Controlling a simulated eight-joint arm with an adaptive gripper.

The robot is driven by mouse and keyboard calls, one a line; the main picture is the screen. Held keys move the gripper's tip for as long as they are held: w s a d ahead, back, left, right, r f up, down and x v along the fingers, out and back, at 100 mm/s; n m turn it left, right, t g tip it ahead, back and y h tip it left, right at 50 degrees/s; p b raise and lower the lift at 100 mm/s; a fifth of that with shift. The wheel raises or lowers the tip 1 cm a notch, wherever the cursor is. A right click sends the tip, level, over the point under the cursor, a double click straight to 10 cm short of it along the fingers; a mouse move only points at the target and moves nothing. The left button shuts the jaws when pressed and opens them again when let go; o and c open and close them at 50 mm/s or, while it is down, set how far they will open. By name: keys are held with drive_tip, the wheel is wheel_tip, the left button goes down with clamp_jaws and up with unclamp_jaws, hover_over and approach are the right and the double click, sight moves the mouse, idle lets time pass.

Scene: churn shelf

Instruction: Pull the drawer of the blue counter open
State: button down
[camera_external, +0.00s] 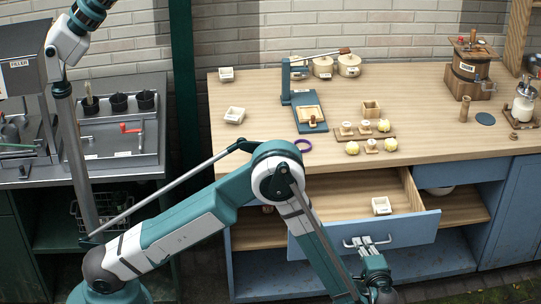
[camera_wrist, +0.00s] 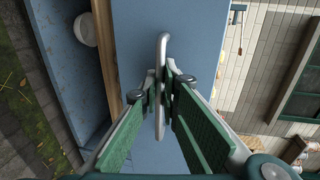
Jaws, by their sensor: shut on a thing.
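The blue counter (camera_external: 505,211) has a wooden top and stands against the brick wall. Its drawer (camera_external: 412,231) is pulled well out, with the blue front far forward of the counter and the wooden inside showing. A small white labelled dish (camera_external: 381,206) is in the drawer. The metal bar handle (camera_external: 384,242) is on the drawer front; it also shows in the wrist view (camera_wrist: 162,45). My gripper (camera_wrist: 163,82) is closed around the handle, its green-padded fingers on either side of the bar. In the external view my arm hides part of the drawer's left side.
On the countertop (camera_external: 250,100) stand a blue lever press (camera_external: 287,84), lidded pots (camera_external: 323,67), a board with small round items (camera_external: 365,133) and a wooden churn (camera_external: 469,62). A grey sink unit (camera_external: 120,140) stands at left. Open shelves lie under the counter.

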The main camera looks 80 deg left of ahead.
drive_tip(key=v, duration=0.2)
drive_tip(key=f+v, duration=0.1)
drive_tip(key=v, duration=0.2)
drive_tip(key=shift+d, duration=0.1)
drive_tip(key=c, duration=2.9)
unclamp_jaws()
drive_tip(key=shift+o, duration=0.2)
drive_tip(key=shift+d, duration=0.1)
drive_tip(key=v, duration=1.1)
drive_tip(key=shift+d, duration=0.35)
drive_tip(key=shift+r, duration=0.1)
